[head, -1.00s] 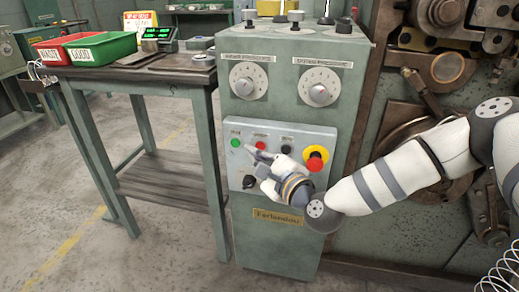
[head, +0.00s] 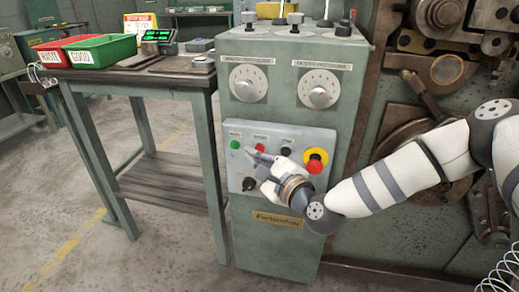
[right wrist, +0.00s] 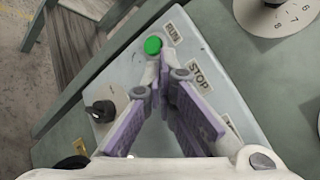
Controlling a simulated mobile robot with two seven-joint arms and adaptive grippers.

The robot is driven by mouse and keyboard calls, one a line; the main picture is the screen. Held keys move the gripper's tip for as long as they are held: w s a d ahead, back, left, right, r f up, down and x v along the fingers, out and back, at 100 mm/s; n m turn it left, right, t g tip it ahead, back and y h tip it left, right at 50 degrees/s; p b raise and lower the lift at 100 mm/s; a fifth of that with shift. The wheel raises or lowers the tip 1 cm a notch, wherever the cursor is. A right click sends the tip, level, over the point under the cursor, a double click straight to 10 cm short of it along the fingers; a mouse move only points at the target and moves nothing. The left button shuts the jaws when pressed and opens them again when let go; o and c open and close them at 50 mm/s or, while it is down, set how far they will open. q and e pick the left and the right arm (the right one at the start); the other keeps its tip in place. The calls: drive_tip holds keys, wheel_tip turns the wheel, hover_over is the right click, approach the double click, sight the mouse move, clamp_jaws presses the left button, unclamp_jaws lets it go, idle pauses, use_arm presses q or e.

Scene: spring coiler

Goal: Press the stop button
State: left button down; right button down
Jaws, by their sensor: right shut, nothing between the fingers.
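The red stop button (head: 259,148) is on the sloped control panel (head: 318,137), to the right of the green button (head: 235,145). My right gripper (head: 251,153) is shut and empty, its fingertips just below and left of the red button; I cannot tell if they touch it. In the right wrist view, the shut fingertips (right wrist: 163,60) lie between the green button (right wrist: 152,45) and the STOP label (right wrist: 200,77). The red button is hidden behind the fingers there. My left gripper is not in view.
A black button (head: 286,152) and a red emergency knob on a yellow ring (head: 315,160) sit further right. A black selector knob (head: 249,184) is lower on the panel. A table with red (head: 48,57) and green bins (head: 100,51) stands at left.

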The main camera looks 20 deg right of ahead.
drive_tip(key=shift+w+d, duration=0.1)
idle(0.3)
drive_tip(key=shift+w+d, duration=0.15)
drive_tip(key=shift+w, duration=0.1)
drive_tip(key=shift+w+d+b, duration=0.25)
drive_tip(key=shift+w+b, duration=0.1)
drive_tip(key=shift+b, duration=0.05)
idle(0.5)
idle(0.4)
drive_tip(key=shift+s+a, duration=0.45)
drive_tip(key=shift+s, duration=0.25)
drive_tip(key=shift+s+a+p, duration=0.45)
drive_tip(key=shift+s+a, duration=0.25)
drive_tip(key=shift+s, duration=0.35)
drive_tip(key=shift+s+a+p, duration=0.4)
drive_tip(key=shift+s+a, duration=0.3)
drive_tip(key=shift+s, duration=0.3)
